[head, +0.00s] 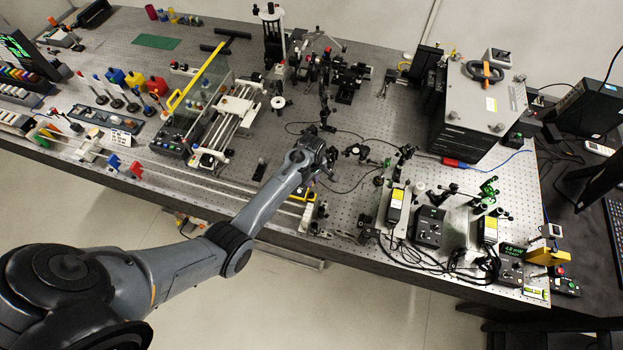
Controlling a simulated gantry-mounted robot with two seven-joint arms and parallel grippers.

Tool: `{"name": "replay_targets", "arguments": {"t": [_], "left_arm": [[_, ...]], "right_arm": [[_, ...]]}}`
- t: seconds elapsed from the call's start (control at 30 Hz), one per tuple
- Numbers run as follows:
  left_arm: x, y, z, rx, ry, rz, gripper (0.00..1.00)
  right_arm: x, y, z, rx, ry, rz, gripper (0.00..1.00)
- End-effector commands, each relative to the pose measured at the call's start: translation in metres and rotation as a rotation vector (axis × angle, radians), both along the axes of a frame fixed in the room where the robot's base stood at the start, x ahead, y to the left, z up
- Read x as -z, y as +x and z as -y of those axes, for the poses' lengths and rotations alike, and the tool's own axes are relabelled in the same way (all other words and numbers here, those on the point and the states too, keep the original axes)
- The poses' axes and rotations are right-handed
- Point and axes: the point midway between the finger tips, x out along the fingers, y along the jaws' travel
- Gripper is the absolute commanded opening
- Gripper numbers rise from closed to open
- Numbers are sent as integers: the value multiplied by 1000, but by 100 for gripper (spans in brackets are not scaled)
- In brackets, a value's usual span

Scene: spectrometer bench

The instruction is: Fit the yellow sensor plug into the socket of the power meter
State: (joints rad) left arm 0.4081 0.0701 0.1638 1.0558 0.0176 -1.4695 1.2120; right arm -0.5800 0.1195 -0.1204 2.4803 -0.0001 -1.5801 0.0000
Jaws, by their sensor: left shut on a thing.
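My left gripper (328,170) is over the middle of the optical bench. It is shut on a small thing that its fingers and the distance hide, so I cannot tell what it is. The power meter (510,270), a dark box with a green lit display, stands at the bench's right front corner. A yellow block (545,257) sits just right of the meter. I cannot tell whether this block is the sensor plug, and the meter's socket is too small to make out. My right gripper is not in view.
A large grey instrument box (480,105) with a handle stands at the back right. Laser modules (396,207), optic mounts and black cables crowd the bench between my left gripper and the meter. A dark side desk (575,190) adjoins on the right.

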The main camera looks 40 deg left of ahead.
Motion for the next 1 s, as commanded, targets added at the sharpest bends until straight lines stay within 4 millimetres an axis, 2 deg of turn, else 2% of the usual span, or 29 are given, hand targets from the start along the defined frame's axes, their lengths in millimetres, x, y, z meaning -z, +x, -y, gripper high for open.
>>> {"name": "replay_targets", "arguments": {"t": [0.53, 1.0], "left_arm": [[-1, 0, 0, 1, -1, 0, 0], [37, 0, 0, 1, -1, -1, 0]], "right_arm": [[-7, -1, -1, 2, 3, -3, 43], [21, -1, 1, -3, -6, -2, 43]]}}
